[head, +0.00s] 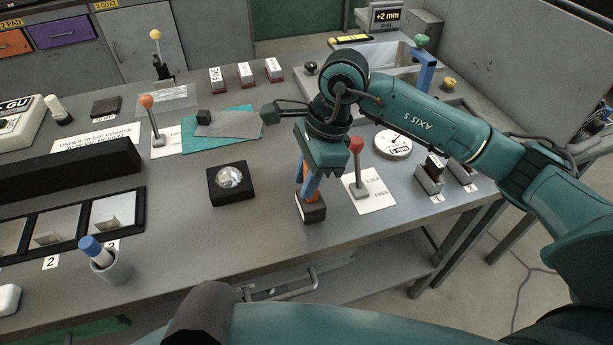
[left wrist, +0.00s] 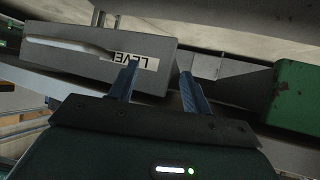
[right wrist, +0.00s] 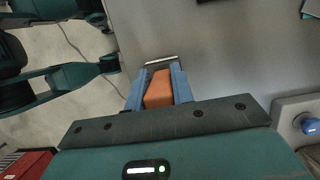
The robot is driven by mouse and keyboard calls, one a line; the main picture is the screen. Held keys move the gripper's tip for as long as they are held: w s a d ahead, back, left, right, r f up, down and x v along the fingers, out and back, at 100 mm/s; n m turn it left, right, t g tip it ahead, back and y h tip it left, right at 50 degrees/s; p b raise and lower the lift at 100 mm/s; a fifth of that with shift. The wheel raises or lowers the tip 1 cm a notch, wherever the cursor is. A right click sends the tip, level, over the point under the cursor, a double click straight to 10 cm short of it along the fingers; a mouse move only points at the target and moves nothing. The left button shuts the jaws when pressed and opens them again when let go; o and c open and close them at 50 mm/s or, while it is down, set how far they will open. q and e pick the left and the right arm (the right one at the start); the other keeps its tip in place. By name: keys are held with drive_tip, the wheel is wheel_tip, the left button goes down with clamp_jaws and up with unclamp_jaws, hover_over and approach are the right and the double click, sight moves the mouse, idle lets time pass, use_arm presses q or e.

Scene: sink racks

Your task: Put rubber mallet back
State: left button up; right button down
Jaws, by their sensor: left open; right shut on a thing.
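My right gripper (head: 308,188) points down near the table's front edge. It is shut on an orange-handled tool with a dark, block-like end (head: 312,211). The orange part (right wrist: 158,90) shows between the blue fingers in the right wrist view. I cannot tell for certain that this tool is the rubber mallet, or whether its dark end touches the table; no other mallet stands out.
A red-knobbed lever (head: 356,162) on a white card stands just right of the right gripper. A black square holder with a glass dome (head: 231,183) lies to its left. Small slotted blocks (head: 429,181) stand at the right edge. Bare table lies between the dome and the gripper.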

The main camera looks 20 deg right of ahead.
drive_tip(key=shift+f, duration=0.35)
drive_tip(key=shift+f+b, duration=0.25)
drive_tip(key=shift+b, duration=0.1)
drive_tip(key=c, duration=1.2)
unclamp_jaws()
drive_tip(key=shift+r, duration=0.1)
drive_tip(key=b+v, duration=0.1)
drive_tip(key=v, duration=1.1)
drive_tip(key=shift+r, duration=0.2)
drive_tip(key=shift+s, duration=0.1)
